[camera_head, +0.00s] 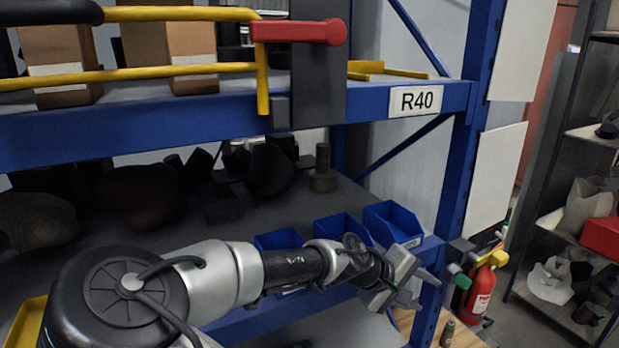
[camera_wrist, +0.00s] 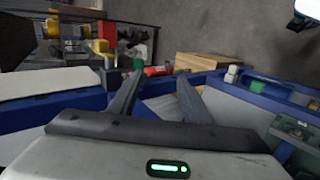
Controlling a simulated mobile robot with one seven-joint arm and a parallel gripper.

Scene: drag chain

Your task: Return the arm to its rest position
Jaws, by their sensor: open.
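My arm stretches from the lower left to the right across the head view, in front of the blue rack. My gripper (camera_head: 432,290) is at its right end, close to the rack's right blue post. In the wrist view, the two dark fingers of my gripper (camera_wrist: 160,90) stand apart with nothing between them. The gripper is open and empty. Past the fingers, the wrist view shows blue rack parts and the floor.
Blue bins (camera_head: 393,222) sit on the rack shelf behind my arm. A red fire extinguisher (camera_head: 479,292) stands right of the post. A yellow rail with a red handle (camera_head: 300,31) is above. A shelving unit (camera_head: 560,225) stands at the far right.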

